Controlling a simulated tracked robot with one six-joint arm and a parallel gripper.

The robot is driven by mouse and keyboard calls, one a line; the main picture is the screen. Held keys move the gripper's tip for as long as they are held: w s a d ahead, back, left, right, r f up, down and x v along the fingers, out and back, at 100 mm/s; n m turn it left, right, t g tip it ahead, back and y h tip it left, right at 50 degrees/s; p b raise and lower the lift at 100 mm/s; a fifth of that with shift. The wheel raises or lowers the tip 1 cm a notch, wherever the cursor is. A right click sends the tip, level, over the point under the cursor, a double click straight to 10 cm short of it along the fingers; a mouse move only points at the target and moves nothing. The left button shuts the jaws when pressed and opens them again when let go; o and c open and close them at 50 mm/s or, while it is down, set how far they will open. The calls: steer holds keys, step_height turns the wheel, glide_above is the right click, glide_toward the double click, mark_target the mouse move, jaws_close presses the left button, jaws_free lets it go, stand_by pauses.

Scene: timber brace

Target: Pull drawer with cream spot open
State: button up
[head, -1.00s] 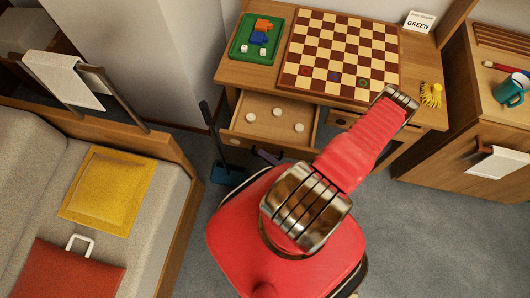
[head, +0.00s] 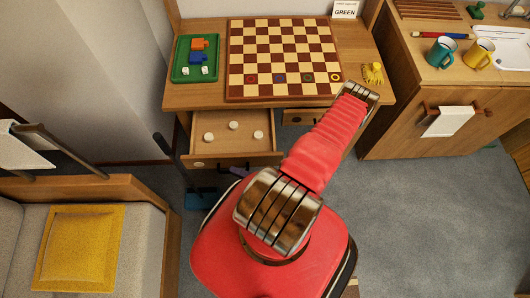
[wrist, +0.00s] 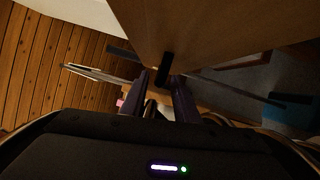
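The drawer with the cream spot (head: 200,164) is the left one under the games table. It stands pulled out, and its inside shows several pale round pieces. My gripper shows as a small dark purple part (head: 240,171) just in front of this drawer's front in the head view, mostly hidden by my arm. In the wrist view its two purple fingers (wrist: 165,88) point at a wooden front (wrist: 215,25). A black handle (wrist: 166,68) lies between the fingertips. I cannot tell whether both fingers press on it.
The table (head: 200,98) carries a chessboard (head: 285,60), a green tray (head: 180,72) and a yellow tassel-like thing (head: 373,73). A second drawer (head: 300,117) sits at right, partly behind my arm. A cabinet with mugs stands right, a sofa left. Grey floor is clear at right.

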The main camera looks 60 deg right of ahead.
steer(key=v, duration=1.1)
steer(key=shift+s+y, duration=0.25)
steer(key=shift+y, duration=0.05)
steer(key=shift+d+n, duration=0.15)
steer(key=shift+n, duration=0.15)
